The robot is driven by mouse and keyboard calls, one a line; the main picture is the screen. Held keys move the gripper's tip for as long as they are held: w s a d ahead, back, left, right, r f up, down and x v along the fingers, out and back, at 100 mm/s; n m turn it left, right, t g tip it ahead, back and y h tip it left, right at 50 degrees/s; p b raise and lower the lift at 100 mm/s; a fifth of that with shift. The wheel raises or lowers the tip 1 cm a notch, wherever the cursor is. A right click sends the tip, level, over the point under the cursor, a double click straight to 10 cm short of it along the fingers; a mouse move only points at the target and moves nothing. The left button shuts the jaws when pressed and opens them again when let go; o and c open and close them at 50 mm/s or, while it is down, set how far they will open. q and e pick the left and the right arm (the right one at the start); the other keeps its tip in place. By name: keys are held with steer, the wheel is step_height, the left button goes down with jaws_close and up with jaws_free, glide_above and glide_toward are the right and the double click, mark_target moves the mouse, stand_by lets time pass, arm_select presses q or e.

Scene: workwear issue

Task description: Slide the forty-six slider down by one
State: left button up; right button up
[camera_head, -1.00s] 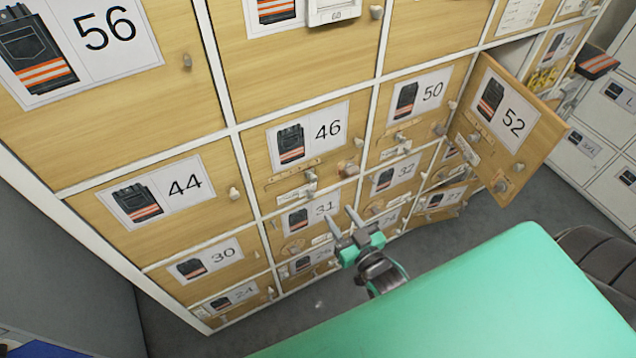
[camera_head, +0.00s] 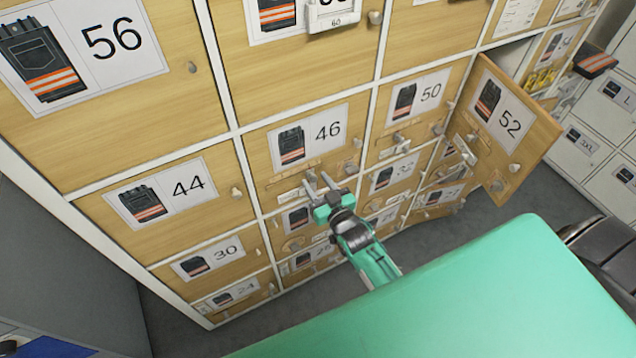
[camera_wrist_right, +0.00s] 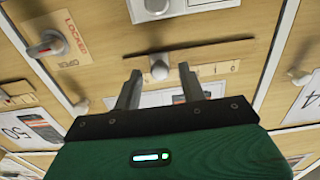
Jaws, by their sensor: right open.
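The forty-six door (camera_head: 255,160) is a wooden locker front with a picture label (camera_head: 308,140) reading 46. Below the label is a dark horizontal slot with a small round grey slider knob (camera_wrist_right: 160,70) and a pale scale plate (camera_wrist_right: 215,78), seen upside down in the right wrist view. My right gripper (camera_head: 320,180) is open in front of this slider. In the right wrist view its fingers (camera_wrist_right: 160,76) stand on either side of the knob, with gaps visible; whether they reach the door surface is unclear. My left gripper is not in view.
A turning knob (camera_wrist_right: 45,43) marked LOCKED and OPEN sits beside the slider on the same door. The fifty-two door (camera_head: 508,120) stands open to the right. A green surface (camera_head: 470,300) fills the lower right foreground. Neighbouring doors 44 (camera_head: 165,200) and 50 (camera_head: 415,100) are shut.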

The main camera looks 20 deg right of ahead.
jaws_close()
steer(key=shift+s+a, duration=0.15)
steer(key=shift+a, duration=1.2)
jaws_free()
